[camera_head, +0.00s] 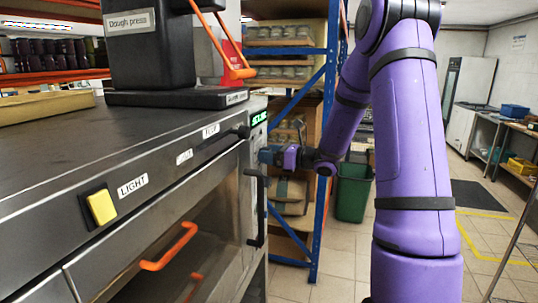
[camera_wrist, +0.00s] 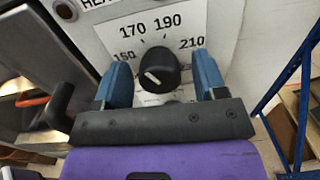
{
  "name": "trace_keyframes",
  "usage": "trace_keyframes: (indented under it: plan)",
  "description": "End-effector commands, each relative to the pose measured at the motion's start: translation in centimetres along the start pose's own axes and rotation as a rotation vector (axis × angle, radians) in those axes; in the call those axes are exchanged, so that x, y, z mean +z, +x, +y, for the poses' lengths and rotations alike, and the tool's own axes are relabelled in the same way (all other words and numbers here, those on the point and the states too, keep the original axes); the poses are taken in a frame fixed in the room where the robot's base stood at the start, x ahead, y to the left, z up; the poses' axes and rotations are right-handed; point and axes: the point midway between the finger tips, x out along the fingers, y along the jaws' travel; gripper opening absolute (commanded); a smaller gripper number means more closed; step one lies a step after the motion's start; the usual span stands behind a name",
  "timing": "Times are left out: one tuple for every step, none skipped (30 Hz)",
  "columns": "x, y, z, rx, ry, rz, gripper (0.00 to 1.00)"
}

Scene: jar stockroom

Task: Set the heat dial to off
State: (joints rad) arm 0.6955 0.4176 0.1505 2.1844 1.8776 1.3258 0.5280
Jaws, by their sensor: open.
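The heat dial (camera_wrist: 158,72) is a round black knob with a white pointer mark on a white scale plate (camera_wrist: 110,38) in the wrist view. The scale shows numbers such as 150, 170, 190 and 210. In the head view my gripper (camera_head: 267,155) is at the far end of the oven front, and I cannot make out the dial there.
The oven (camera_head: 140,150) carries a black dough press (camera_head: 150,50) on top. Its front has a yellow light switch (camera_head: 102,207), orange handles (camera_head: 170,248) and a black vertical handle (camera_head: 256,205) close below my gripper. A blue-framed shelf (camera_head: 325,120) and green bin (camera_head: 353,192) stand behind.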

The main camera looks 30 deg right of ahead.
Motion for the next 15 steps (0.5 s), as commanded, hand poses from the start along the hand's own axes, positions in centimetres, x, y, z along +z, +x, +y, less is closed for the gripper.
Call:
trace_keyframes:
  plan:
    - [-0.01,0.11,0.0,0.0,0.0,0.0,0.65]
    - [0.0,0.13,0.0,0.0,0.0,0.0,0.65]
    - [0.0,0.14,0.0,0.0,0.0,0.0,0.65]
    - [-0.01,0.14,0.0,0.0,0.0,0.0,0.65]
    - [0.0,0.14,0.0,0.0,0.0,0.0,0.65]
    - [-0.01,0.13,0.0,0.0,0.0,0.0,0.65]
    - [-0.01,0.13,0.0,0.0,0.0,0.0,0.65]
    - [-0.01,0.13,0.0,0.0,0.0,0.0,0.65]
    - [-0.01,0.12,0.0,0.0,0.0,0.0,0.56]
    - [-0.01,0.12,0.0,0.0,0.0,0.0,0.49]
    - [-0.01,0.12,0.0,0.0,0.0,0.0,0.42]
    - [-0.01,0.11,0.0,0.0,0.0,0.0,0.33]
    - [-0.01,0.11,-0.01,0.0,0.0,0.0,0.26]
    - [-0.01,0.11,-0.01,0.0,0.0,0.0,0.19]
    - [-0.01,0.11,-0.01,0.0,0.0,0.0,0.16]
